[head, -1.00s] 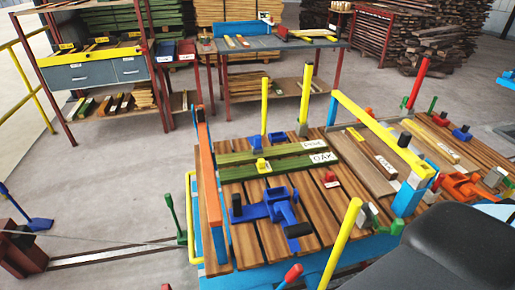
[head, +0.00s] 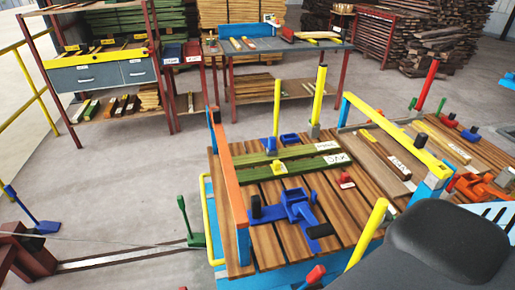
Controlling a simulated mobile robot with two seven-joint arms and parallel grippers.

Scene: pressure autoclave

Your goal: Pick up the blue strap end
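No part is clearly readable as a blue strap end. A blue clamp-like piece (head: 299,205) with black-tipped arms lies on the near part of the slatted wooden tabletop (head: 262,240). A small blue open piece (head: 290,139) sits at the far edge of that top, beside a blue foot at the base of a yellow post (head: 277,105). A blue lever-shaped piece (head: 45,227) is at the far left, near a thin grey line across the floor. I cannot tell which, if any, is the strap end. Neither of my grippers is in view.
An orange rail (head: 229,170) and a yellow rail (head: 395,132) edge parts of the tabletop. Labelled green boards (head: 285,165) lie between them. A large dark rounded shape (head: 450,240) blocks the lower right. Shelves (head: 100,70) stand behind. Open floor lies left of the table.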

